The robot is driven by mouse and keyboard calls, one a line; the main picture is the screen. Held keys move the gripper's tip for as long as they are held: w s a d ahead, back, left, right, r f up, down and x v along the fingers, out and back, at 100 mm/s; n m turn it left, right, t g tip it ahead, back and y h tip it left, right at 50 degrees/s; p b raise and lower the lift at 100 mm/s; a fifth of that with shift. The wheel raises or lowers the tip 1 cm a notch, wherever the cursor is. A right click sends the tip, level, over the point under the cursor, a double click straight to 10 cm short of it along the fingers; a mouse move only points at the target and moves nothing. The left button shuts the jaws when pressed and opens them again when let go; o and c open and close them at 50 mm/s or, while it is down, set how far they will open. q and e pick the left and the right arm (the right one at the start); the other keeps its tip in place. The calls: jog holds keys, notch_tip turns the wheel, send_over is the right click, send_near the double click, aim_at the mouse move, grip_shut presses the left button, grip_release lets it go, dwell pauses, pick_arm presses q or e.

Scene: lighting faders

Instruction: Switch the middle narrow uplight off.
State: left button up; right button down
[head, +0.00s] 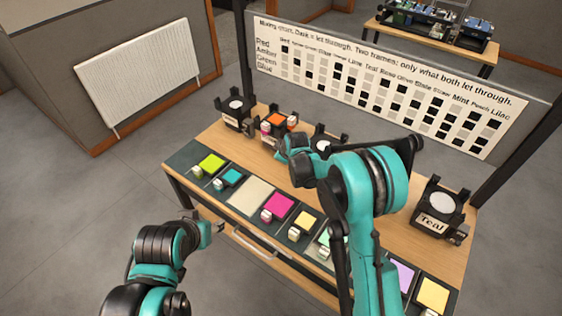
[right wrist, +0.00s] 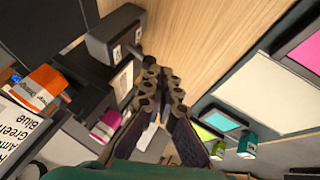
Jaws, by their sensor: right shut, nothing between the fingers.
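Several black uplights stand along the back of the wooden table: one at far left (head: 236,112), one with an orange gel and a pink tag (head: 275,126), one partly behind my right arm (head: 325,142), and one labelled Teal (head: 438,205). I cannot tell which is meant by the middle narrow one. My right gripper (right wrist: 160,90) is shut and empty, pointing down beside the orange-gel uplight, next to its grey box (right wrist: 115,35) with small marked faces. I cannot tell if they touch. My left gripper (head: 210,227) is off the table's front left edge; its opening is unclear.
Coloured gel frames, such as lime (head: 210,163) and magenta (head: 278,206), lie in a row along the front of the table. A mixing chart board (head: 385,85) stands behind. My right arm covers the table's middle right.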

jog(key=shift+w+f, duration=0.25)
jog(key=shift+f, duration=0.15)
jog(key=shift+s+a+f+b, duration=0.15)
jog(key=shift+s+f+b, duration=0.05)
jog(key=shift+f+b, duration=0.2)
jog(key=shift+s+f+b, duration=0.1)
jog(key=shift+f+b, duration=0.35)
jog(key=shift+f, duration=0.3)
jog(key=shift+r, duration=0.2)
dwell(0.8)
jog(key=shift+r+p, duration=0.35)
jog(key=shift+r, duration=0.3)
jog(key=shift+a, duration=0.1)
